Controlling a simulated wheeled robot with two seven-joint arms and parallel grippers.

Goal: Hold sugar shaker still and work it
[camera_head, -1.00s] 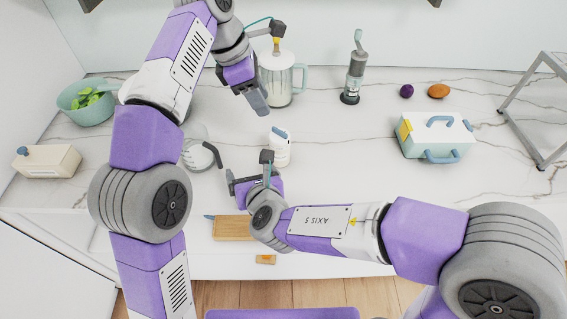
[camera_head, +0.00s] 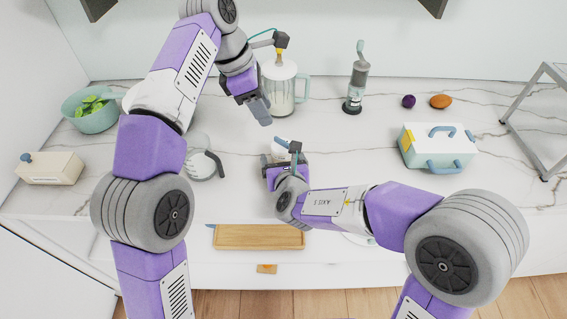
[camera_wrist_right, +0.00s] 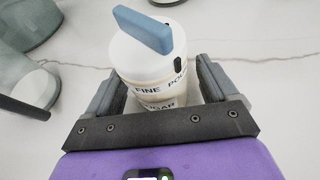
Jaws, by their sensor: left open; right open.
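The sugar shaker (camera_wrist_right: 150,65) is a white cylinder with dark lettering and a blue handle (camera_wrist_right: 142,29) on top. It stands upright between the two fingers of my right gripper (camera_wrist_right: 155,95) in the right wrist view. The fingers are open, one on each side of it. In the head view the shaker (camera_head: 281,146) is mostly hidden behind my right gripper (camera_head: 275,165). My left gripper (camera_head: 258,108) is open and empty, above the counter behind and left of the shaker, in front of the lidded glass jar (camera_head: 280,90).
A glass jug with a dark handle (camera_head: 205,164) stands close left of the shaker. A grinder (camera_head: 356,82) and a toolbox-like case (camera_head: 437,148) stand to the right. A wooden board (camera_head: 258,237) lies in front. The counter between shaker and case is clear.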

